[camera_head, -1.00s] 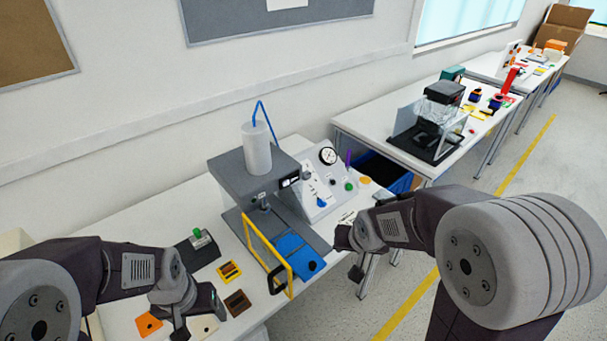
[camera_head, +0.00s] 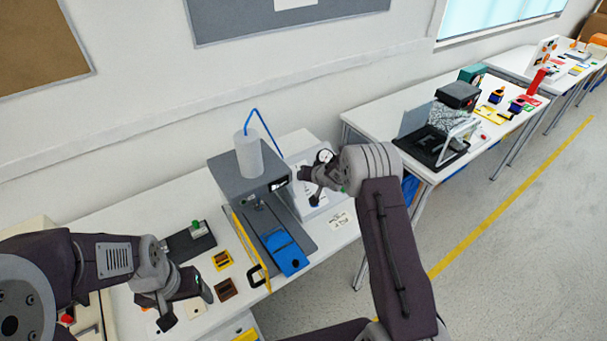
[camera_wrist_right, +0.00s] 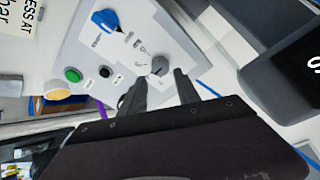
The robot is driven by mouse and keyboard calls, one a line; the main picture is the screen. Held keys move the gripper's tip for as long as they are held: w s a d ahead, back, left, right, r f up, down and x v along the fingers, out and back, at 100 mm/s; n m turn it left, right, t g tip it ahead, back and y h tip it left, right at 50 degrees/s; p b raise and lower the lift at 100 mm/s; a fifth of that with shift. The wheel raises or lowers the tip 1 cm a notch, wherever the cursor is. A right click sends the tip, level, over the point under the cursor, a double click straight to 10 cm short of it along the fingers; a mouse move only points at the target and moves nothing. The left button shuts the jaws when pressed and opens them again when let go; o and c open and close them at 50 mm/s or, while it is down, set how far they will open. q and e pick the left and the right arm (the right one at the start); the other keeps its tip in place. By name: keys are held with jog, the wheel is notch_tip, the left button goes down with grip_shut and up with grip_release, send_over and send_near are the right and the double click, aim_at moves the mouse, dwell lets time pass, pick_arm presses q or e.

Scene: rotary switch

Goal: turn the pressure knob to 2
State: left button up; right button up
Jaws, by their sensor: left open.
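The sloped white control panel (camera_head: 292,196) stands behind my right gripper (camera_head: 311,185), which covers much of it in the head view. In the right wrist view, the panel (camera_wrist_right: 185,48) carries a blue knob (camera_wrist_right: 105,20) and a small grey knob (camera_wrist_right: 160,66); their labels are too small to read, so I cannot tell which is the pressure knob. My right gripper (camera_wrist_right: 158,88) is open and empty, its fingertips pointing toward the grey knob, which shows between them. Contact is not visible. My left gripper (camera_head: 186,306) is open above the table at lower left.
A green button (camera_wrist_right: 72,75) and black button (camera_wrist_right: 105,72) sit on the panel. A dial gauge (camera_head: 324,156) is partly hidden. A grey machine (camera_head: 238,178) with a white bottle (camera_head: 249,156) and blue tray (camera_head: 285,252) stands left of the panel. Several small blocks lie near my left gripper.

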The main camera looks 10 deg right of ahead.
jog(key=p+x, duration=0.1)
jog(key=x, duration=0.3)
jog(key=shift+w+a+f, duration=0.15)
jog(key=shift+w, duration=0.15)
jog(key=shift+f, duration=0.1)
grip_shut()
